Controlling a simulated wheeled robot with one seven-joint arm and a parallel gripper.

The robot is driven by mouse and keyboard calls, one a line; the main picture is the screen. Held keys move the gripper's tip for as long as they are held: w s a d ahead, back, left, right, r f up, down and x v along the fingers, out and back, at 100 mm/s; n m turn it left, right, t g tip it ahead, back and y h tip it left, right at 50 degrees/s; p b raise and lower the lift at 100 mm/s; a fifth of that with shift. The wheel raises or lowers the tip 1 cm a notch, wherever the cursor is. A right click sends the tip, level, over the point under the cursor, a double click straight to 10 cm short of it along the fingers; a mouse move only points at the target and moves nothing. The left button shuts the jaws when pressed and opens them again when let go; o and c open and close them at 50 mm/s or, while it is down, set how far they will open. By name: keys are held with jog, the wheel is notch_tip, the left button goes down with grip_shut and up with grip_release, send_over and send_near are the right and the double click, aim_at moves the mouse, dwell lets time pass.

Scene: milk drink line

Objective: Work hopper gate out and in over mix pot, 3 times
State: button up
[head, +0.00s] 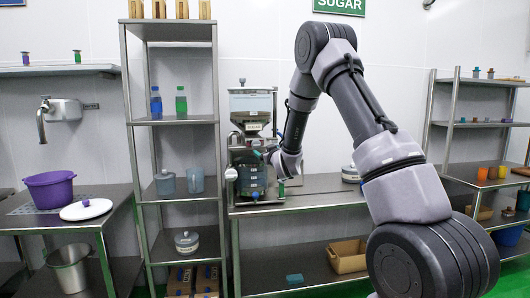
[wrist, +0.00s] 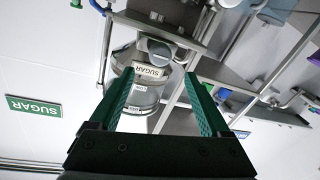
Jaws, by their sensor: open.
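The sugar hopper (head: 251,102), a clear-sided box with a narrowing lower part, stands in a metal frame on the middle bench. The dark mix pot (head: 252,180) with pale marks sits below it in the same frame. My gripper (head: 262,154) is at the right front of this frame, between hopper and pot height. In the wrist view my gripper (wrist: 161,72) has its green fingers wide apart with nothing gripped. A clear vessel labelled SUGAR (wrist: 146,96) shows beyond them, upside down. I cannot clearly pick out the hopper gate; my wrist partly covers that area.
A metal shelf rack (head: 169,120) with bottles and jugs stands close at the left. A purple tub (head: 50,190) is at far left.

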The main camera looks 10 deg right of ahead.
aim_at(257, 145)
jog(key=w, duration=0.3)
jog(key=w+a, duration=0.1)
jog(key=w, duration=0.5)
jog(key=shift+w+a+r, duration=0.2)
jog(key=shift+w+a, duration=0.05)
jog(key=shift+w, duration=0.15)
grip_shut()
